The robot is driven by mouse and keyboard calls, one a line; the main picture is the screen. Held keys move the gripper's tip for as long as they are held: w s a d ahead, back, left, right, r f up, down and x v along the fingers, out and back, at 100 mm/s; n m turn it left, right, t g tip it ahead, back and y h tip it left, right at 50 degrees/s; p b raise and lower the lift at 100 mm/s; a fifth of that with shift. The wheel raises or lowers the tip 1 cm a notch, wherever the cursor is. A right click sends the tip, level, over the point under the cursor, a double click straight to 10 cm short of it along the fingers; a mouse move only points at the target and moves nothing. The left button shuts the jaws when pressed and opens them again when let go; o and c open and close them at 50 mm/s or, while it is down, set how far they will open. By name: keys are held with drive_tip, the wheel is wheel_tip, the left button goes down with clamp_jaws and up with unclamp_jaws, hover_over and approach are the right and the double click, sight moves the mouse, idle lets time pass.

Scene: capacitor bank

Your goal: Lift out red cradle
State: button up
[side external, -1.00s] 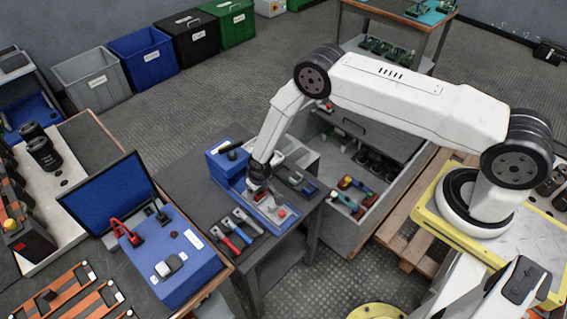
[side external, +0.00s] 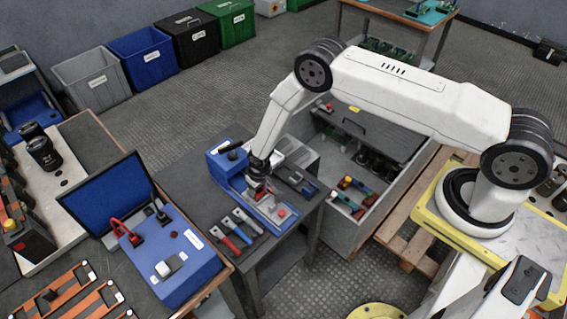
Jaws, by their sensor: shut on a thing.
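My gripper (side external: 260,184) is over the blue fixture (side external: 234,184) on the dark grey work table. It is shut on a small red part, which I take to be the red cradle (side external: 262,196). The red part shows just below the fingers, above the fixture's bed. It is small in this view and partly hidden by the gripper. I cannot tell whether it is fully clear of the fixture.
A red button (side external: 282,213) sits at the fixture's near end. Red, blue and grey-handled tools (side external: 235,230) lie in front. A grey bin (side external: 350,232) with coloured parts stands to the right. A blue case (side external: 165,255) with a screen stands to the left.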

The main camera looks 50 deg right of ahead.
drive_tip(key=shift+r, duration=2.8)
